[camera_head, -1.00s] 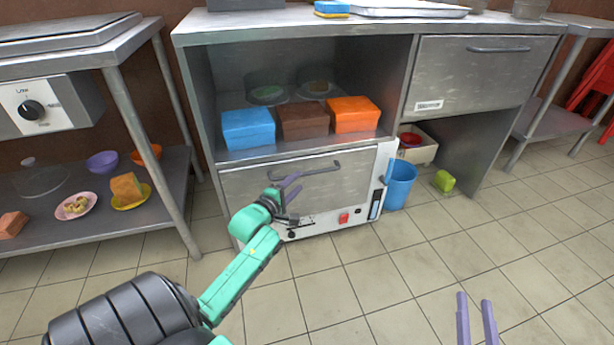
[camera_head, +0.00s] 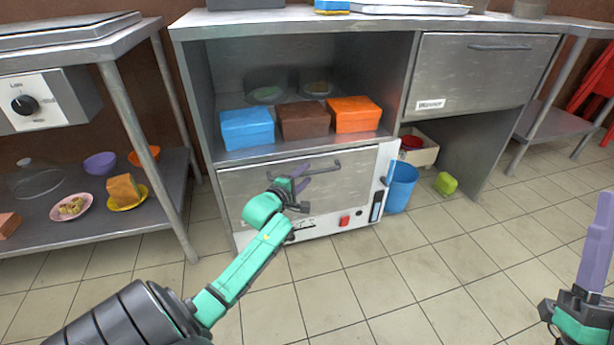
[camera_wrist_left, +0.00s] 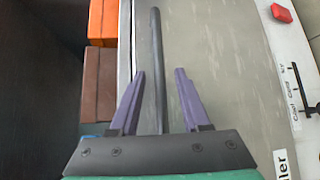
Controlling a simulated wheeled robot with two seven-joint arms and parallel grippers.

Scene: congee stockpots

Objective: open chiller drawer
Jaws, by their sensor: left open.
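The chiller drawer (camera_head: 345,185) is the grey metal front low in the middle of the counter, and it looks closed. Its dark bar handle (camera_head: 322,169) runs along the upper part of the front. My left gripper (camera_head: 295,178) is at the left part of this handle, with its purple fingers apart. In the left wrist view the handle (camera_wrist_left: 157,40) passes between the two open fingers (camera_wrist_left: 160,72), with a gap on each side. A label ending in "ler" shows at that view's lower right. My right gripper (camera_head: 598,240) is at the right edge, partly cut off.
Blue (camera_head: 247,128), brown (camera_head: 303,120) and orange (camera_head: 354,114) boxes sit on the open shelf above the drawer. A blue bin (camera_head: 401,187) and green item (camera_head: 446,183) stand right of it. A second drawer (camera_head: 480,72) is upper right. Floor in front is clear.

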